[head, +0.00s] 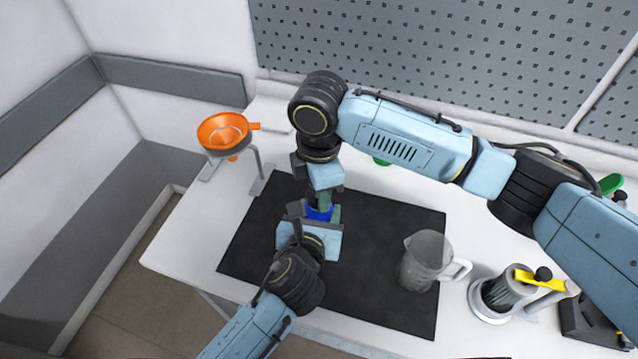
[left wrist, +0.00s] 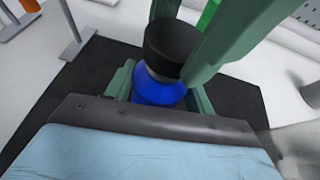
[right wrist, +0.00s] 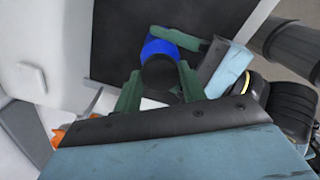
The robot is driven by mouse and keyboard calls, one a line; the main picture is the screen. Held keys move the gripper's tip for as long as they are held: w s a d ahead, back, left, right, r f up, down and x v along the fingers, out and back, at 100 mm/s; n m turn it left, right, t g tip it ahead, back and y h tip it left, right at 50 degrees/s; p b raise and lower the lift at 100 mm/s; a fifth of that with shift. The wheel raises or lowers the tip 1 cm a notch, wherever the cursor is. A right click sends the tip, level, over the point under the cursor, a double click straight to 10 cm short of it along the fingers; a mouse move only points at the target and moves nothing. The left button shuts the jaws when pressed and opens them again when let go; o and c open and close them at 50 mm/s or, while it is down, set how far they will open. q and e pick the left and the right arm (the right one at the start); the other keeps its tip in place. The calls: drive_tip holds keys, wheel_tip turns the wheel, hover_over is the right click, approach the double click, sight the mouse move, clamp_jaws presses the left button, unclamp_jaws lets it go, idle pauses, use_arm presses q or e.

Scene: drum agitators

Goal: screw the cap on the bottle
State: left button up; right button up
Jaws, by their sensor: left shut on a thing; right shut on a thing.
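The blue bottle (head: 319,213) stands on the black mat (head: 375,225), mostly hidden by my grippers in the head view. It also shows in the left wrist view (left wrist: 158,92). A black cap (left wrist: 172,46) sits at the top of the bottle; whether it is threaded on cannot be told. My left gripper (head: 314,222) is shut on the bottle's body from the near side. My right gripper (head: 324,196) reaches down from above, its green fingers either side of the cap, shut on it. The right wrist view shows the cap (right wrist: 158,73) between those fingers, with the blue body behind.
A clear jug (head: 425,260) stands on the mat's right part. An orange funnel (head: 222,131) sits in a stand at the back left. A cylinder with a yellow-handled part (head: 497,293) stands at the right.

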drive_tip(key=shift+f, duration=0.55)
idle(0.4)
drive_tip(key=o, duration=0.9)
drive_tip(key=shift+r, duration=2.25)
